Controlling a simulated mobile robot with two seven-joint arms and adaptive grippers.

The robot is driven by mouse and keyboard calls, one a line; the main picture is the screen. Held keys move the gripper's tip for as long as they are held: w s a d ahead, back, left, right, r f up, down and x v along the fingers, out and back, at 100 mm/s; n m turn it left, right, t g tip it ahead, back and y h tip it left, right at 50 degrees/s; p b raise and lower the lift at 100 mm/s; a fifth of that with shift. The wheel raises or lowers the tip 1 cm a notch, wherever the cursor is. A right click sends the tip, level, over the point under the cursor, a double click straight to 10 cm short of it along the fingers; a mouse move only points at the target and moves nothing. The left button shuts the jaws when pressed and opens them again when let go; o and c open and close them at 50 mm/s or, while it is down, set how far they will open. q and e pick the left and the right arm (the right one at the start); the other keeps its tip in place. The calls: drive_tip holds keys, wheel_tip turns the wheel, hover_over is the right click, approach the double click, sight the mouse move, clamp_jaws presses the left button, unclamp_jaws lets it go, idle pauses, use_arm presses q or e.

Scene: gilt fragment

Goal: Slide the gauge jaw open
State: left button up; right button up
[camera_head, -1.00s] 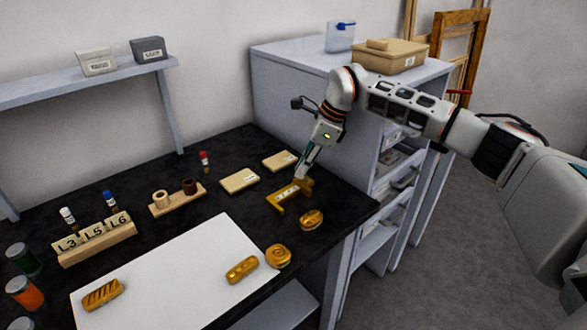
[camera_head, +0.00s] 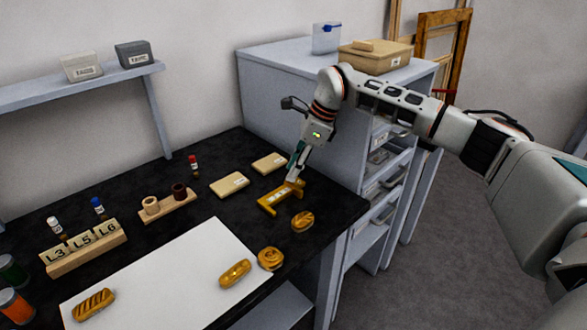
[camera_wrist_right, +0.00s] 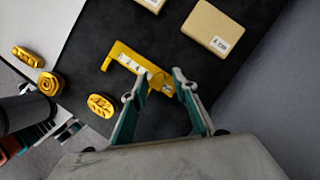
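The gauge (camera_head: 270,201) is a yellow bar with white label marks. It lies on the black table top, with a jaw at each end. It also shows in the right wrist view (camera_wrist_right: 121,56), where its sliding jaw (camera_wrist_right: 161,82) is at the right end of the bar. My right gripper (camera_head: 294,178) points down at that end of the gauge. In the right wrist view its two fingers (camera_wrist_right: 158,76) stand apart, one on each side of the sliding jaw. I cannot tell whether either finger touches it. My left gripper is not in view.
Gilt fragments lie nearby: one (camera_head: 302,222) beside the gauge, others (camera_head: 271,259) by the white sheet (camera_head: 165,270). Two tan blocks (camera_head: 229,184) lie behind the gauge. A grey cabinet (camera_head: 270,90) stands close behind my arm. The table's right edge is near.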

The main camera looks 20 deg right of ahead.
drive_tip(key=v, duration=1.1)
drive_tip(key=shift+r, duration=0.2)
drive_tip(key=shift+s+d, duration=0.1)
drive_tip(key=shift+d, duration=0.05)
